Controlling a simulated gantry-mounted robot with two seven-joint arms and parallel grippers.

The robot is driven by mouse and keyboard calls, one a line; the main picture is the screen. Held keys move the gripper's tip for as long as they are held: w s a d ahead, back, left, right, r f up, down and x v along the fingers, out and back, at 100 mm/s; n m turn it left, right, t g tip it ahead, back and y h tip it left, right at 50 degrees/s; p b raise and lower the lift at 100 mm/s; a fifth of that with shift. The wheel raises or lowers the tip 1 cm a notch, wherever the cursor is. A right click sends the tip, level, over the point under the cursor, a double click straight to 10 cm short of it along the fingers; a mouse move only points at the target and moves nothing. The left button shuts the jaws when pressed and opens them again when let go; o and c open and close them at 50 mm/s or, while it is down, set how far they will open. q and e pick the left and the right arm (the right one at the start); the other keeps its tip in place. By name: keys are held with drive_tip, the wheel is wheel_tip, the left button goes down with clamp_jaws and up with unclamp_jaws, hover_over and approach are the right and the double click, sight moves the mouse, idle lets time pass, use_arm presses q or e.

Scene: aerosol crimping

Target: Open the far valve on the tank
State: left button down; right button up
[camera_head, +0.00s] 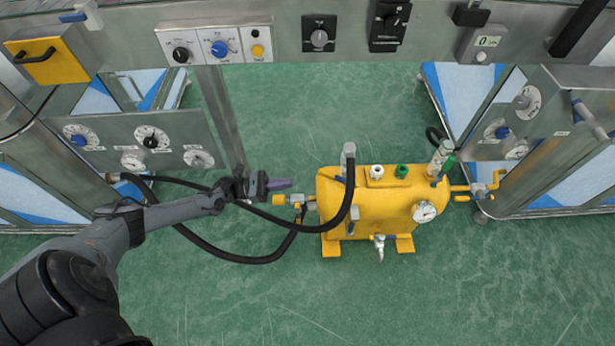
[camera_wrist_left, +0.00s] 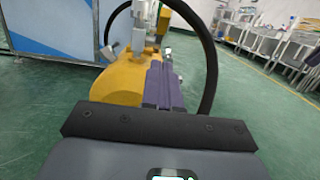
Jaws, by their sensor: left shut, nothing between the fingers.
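The yellow tank (camera_head: 385,207) stands on the green floor with a gauge, small fittings and a front spout. A valve (camera_head: 297,199) with grey metal parts sits on its left end, and another valve (camera_head: 480,190) on the pipe at its right end. I cannot tell which is the far one. My left gripper (camera_head: 281,184) reaches in from the left, shut and empty, its purple fingers just left of the tank and above the left valve. In the left wrist view the closed fingers (camera_wrist_left: 163,88) point past the tank (camera_wrist_left: 118,84). My right gripper is out of view.
A black hose (camera_head: 240,259) loops in front of my gripper and across the tank's left end. Steel panels with knobs (camera_head: 150,138) stand at left and another panel (camera_head: 500,138) at right. A control beam (camera_head: 285,40) crosses the top. The floor before the tank is clear.

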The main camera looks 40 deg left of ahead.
use_arm(q)
drive_tip(key=w+d+r+b, duration=0.2)
drive_tip(key=w+d+r, duration=0.2)
drive_tip(key=w+d, duration=0.1)
drive_tip(key=shift+w, duration=0.4)
drive_tip(key=shift+d+r, duration=0.1)
drive_tip(key=shift+d, duration=0.05)
